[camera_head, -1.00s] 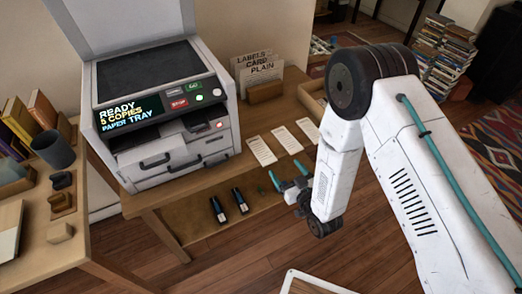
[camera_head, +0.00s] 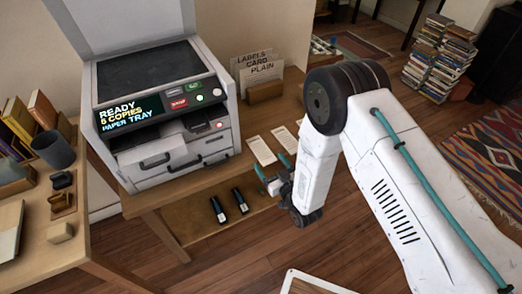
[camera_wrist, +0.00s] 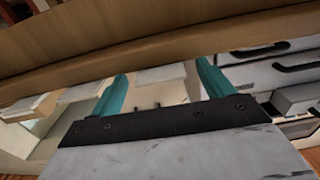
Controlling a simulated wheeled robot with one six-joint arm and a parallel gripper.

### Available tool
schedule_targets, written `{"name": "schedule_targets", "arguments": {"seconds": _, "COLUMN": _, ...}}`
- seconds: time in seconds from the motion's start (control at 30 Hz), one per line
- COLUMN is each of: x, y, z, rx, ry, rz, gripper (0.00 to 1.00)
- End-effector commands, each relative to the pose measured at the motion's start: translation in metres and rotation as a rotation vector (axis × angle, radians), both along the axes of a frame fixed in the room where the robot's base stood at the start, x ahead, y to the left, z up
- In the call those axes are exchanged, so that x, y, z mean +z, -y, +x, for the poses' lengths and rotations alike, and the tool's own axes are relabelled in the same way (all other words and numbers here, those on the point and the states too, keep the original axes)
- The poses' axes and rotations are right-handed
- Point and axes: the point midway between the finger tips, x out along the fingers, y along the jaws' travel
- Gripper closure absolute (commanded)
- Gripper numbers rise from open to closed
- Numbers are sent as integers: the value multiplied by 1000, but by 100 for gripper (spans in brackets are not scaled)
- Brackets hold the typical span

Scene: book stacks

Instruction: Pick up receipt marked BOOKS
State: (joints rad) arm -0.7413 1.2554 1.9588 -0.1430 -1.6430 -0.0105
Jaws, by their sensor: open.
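White printed slips lie on the wooden table right of the copier. In the head view one slip (camera_head: 262,150) is nearest the copier and a second (camera_head: 285,140) lies to its right; my arm hides what is further right. Their print is too small to read, so I cannot tell which is marked BOOKS. My gripper (camera_head: 272,168) is open and empty, with its teal fingers near the table's front edge, just in front of the slips. In the wrist view a white slip (camera_wrist: 160,76) shows between the fingers of my gripper (camera_wrist: 161,80), apart from them.
The copier (camera_head: 165,115) stands left of the slips. A card holder (camera_head: 265,92) with label cards is behind them. Two dark bottles (camera_head: 240,200) lie on the lower shelf. The table edge (camera_wrist: 150,45) crosses the wrist view. A side desk (camera_head: 75,250) is at left.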

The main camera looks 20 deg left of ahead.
Motion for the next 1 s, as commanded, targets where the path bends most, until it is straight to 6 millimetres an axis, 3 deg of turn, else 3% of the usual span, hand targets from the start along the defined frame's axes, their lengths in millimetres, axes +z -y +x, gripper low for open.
{"name": "schedule_targets", "arguments": {"seconds": 0.1, "x": 0, "y": 0, "z": 0, "rx": 0, "ry": 0, "rz": 0, "gripper": 23}}
{"name": "schedule_targets", "arguments": {"seconds": 0.27, "x": 0, "y": 0, "z": 0, "rx": 0, "ry": 0, "rz": 0, "gripper": 67}}
{"name": "schedule_targets", "arguments": {"seconds": 0.67, "x": 4, "y": 0, "z": 0, "rx": 0, "ry": 0, "rz": 0, "gripper": 68}}
{"name": "schedule_targets", "arguments": {"seconds": 1.0, "x": 37, "y": 2, "z": -4, "rx": 1, "ry": -1, "rz": -2, "gripper": 68}}
